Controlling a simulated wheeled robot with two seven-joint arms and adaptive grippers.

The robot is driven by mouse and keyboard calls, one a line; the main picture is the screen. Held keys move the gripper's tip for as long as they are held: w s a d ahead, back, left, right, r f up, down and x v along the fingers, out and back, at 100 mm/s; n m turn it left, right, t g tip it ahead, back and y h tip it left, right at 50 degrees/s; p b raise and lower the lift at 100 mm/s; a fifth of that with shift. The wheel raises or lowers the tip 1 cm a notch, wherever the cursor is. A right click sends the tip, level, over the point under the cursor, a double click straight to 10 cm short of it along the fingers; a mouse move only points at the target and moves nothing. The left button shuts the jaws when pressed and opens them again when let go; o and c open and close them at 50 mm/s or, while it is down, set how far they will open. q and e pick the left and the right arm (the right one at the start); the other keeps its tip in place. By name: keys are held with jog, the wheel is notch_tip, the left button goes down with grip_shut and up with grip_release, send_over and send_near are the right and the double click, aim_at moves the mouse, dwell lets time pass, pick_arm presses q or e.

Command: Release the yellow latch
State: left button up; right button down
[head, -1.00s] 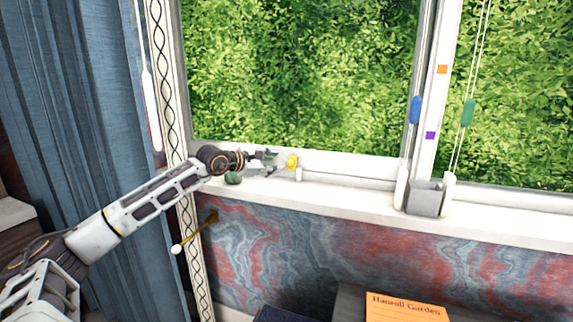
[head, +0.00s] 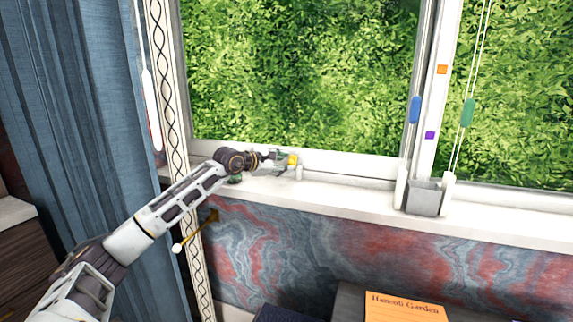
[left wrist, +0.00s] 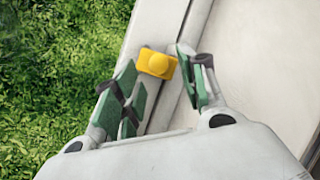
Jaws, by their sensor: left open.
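The yellow latch (head: 293,160) sits on the lower rail of the left window, just above the white sill. My left gripper (head: 279,162) is at its left side, with the fingers reaching toward it. In the left wrist view the latch (left wrist: 157,64) is a small yellow block with a round knob. It lies between and slightly beyond the green-padded fingertips of my left gripper (left wrist: 160,80), which are spread apart. I cannot tell whether a finger touches it. My right gripper is in neither view.
A dark green object (head: 235,179) lies on the sill (head: 330,200) beneath my left wrist. A grey box (head: 424,198) stands on the sill to the right. Blue (head: 414,110) and green (head: 467,112) handles hang at the window post. A blue curtain (head: 75,130) hangs at left.

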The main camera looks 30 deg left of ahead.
pick_arm(q)
jog(key=shift+x, duration=0.95)
jog(key=shift+c, duration=0.3)
grip_shut()
